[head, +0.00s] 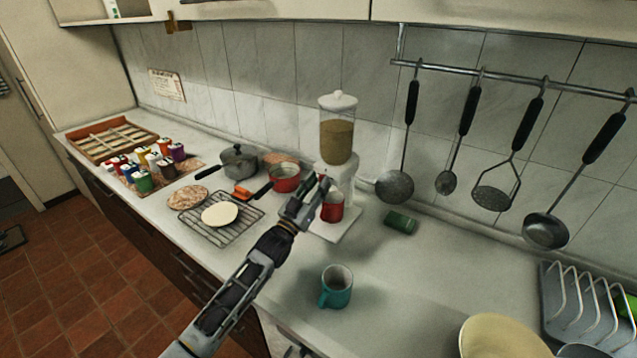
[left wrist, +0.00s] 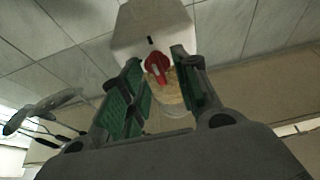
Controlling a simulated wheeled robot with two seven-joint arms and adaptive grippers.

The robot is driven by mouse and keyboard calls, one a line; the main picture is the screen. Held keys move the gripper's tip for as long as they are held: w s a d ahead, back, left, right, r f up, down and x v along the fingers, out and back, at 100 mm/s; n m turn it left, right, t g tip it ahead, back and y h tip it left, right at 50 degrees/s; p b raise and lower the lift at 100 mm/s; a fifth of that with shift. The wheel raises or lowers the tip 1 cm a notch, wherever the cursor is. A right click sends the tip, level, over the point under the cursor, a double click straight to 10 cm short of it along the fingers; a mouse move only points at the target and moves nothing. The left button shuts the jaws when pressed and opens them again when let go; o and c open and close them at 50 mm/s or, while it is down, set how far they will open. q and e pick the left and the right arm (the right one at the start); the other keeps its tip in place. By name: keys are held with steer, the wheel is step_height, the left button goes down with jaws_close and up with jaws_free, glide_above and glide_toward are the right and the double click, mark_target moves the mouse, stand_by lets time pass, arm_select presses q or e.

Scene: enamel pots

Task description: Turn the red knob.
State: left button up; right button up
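The grain dispenser (head: 338,125) stands on the counter against the tiled wall, with a white lid, a clear grain-filled jar and a white stand (head: 345,176). Its red knob (left wrist: 157,66) shows in the left wrist view, on the white body beside the jar. In the head view my left gripper hides most or all of the knob. My left gripper (head: 318,188) is open in front of the dispenser. In the left wrist view its green-padded fingers (left wrist: 158,72) lie on either side of the knob, with narrow gaps. A red mug (head: 333,208) stands on the dispenser's base, partly behind the gripper. My right gripper is out of view.
A red pan (head: 285,177), a grey pot (head: 239,162) and a wire rack (head: 235,231) stand left of the gripper. A teal mug (head: 337,287) stands nearer. A green block (head: 400,221) lies to the right. Utensils hang from a rail (head: 520,80).

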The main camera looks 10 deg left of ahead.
arm_select(q)
steer(key=shift+w+d+r, duration=0.15)
steer(key=shift+w, duration=0.15)
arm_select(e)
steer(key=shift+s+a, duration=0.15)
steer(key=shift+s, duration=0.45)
arm_select(q)
steer(key=shift+c, duration=0.3)
steer(key=c, duration=0.6)
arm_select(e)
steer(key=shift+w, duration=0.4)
arm_select(q)
steer(key=shift+m+h, duration=0.4)
steer(key=shift+m, duration=0.3)
